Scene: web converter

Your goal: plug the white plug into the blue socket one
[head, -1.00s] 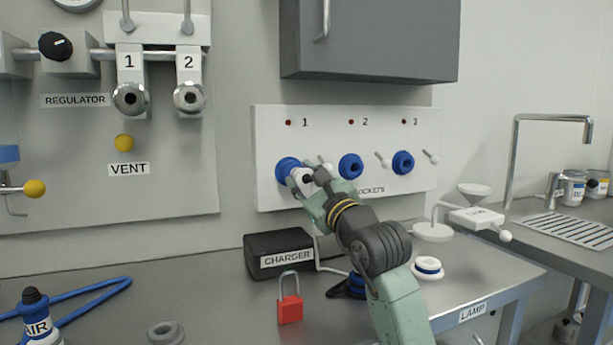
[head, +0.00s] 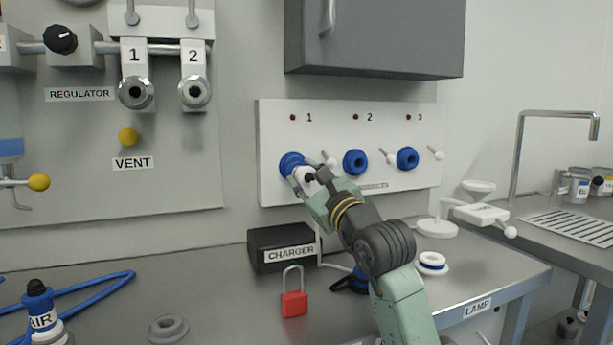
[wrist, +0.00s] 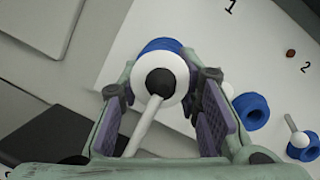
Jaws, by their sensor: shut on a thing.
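The white plug (head: 304,175) is between the fingers of my gripper (head: 303,172), right in front of blue socket one (head: 290,163) on the white panel. In the wrist view the plug (wrist: 161,70) is a white round body with a dark centre, and a white cord or stem runs down from it. My gripper (wrist: 163,110) is shut on it, one finger on each side. The blue rim of socket one (wrist: 160,44) shows just behind the plug, roughly lined up with it. The plug hides the socket's opening, so I cannot tell how deep the plug sits.
Socket two (head: 355,162) and socket three (head: 407,158) are to the right, with small white levers beside the sockets. A black charger box (head: 283,248), a red padlock (head: 294,303) and a grey ring (head: 168,328) are on the bench below.

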